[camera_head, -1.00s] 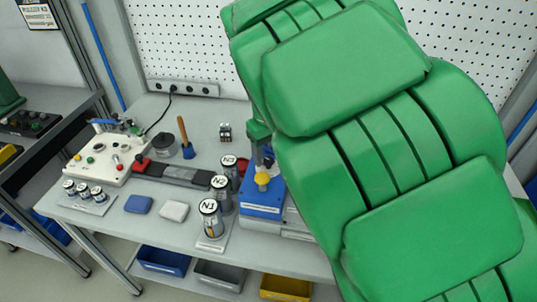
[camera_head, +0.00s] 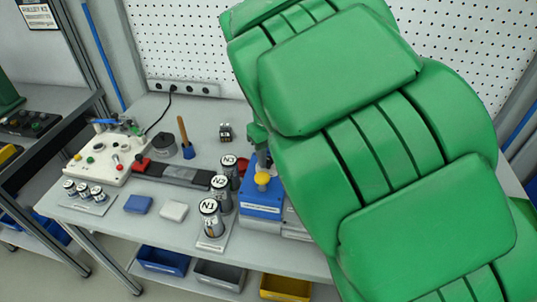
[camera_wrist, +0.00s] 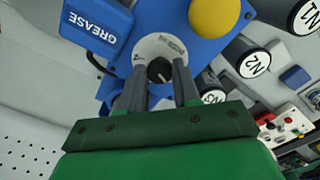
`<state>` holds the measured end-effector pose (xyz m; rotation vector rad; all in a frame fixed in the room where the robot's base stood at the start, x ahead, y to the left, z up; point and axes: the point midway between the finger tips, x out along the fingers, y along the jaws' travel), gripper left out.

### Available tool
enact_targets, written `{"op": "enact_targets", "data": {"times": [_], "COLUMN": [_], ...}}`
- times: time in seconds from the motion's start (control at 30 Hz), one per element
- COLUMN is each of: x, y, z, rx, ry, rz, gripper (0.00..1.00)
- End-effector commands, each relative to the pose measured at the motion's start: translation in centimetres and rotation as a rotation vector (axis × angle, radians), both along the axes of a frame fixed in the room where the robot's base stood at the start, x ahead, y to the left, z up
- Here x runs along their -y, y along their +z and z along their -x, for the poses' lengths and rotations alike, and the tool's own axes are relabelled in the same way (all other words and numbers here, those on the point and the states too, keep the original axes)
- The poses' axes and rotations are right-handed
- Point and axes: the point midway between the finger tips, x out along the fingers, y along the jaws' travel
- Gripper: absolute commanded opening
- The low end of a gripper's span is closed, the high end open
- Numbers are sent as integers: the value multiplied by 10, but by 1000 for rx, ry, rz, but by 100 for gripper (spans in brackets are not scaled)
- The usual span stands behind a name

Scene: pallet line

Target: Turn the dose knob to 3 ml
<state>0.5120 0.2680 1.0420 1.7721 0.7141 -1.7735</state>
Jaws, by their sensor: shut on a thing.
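The dose knob (camera_wrist: 159,70) is small and dark with a light pointer line, on a round white dial (camera_wrist: 158,47) on the blue dispenser (camera_wrist: 120,70). The dial's marks are too small to read. My gripper (camera_wrist: 160,76) has one grey finger on each side of the knob and is shut on it. In the head view the blue dispenser (camera_head: 260,205) stands on the bench, with my gripper (camera_head: 264,162) reaching down behind its yellow ball-shaped top (camera_head: 262,178). The knob is hidden there.
A blue block marked GREASE (camera_wrist: 96,25) sits beside the dial. Canisters N1 (camera_head: 209,220), N2 (camera_head: 221,195) and N3 (camera_head: 229,170) stand close left of the dispenser. A white control box (camera_head: 100,158) is farther left. My green arm covers the right side.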

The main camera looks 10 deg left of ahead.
Motion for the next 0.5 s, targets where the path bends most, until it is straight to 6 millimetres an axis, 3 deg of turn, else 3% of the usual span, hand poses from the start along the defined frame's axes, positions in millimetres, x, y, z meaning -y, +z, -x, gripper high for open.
{"op": "enact_targets", "data": {"times": [0.5], "x": [0], "y": [0], "z": [0], "rx": [2], "ry": [-345], "rz": [-1], "gripper": [1]}}
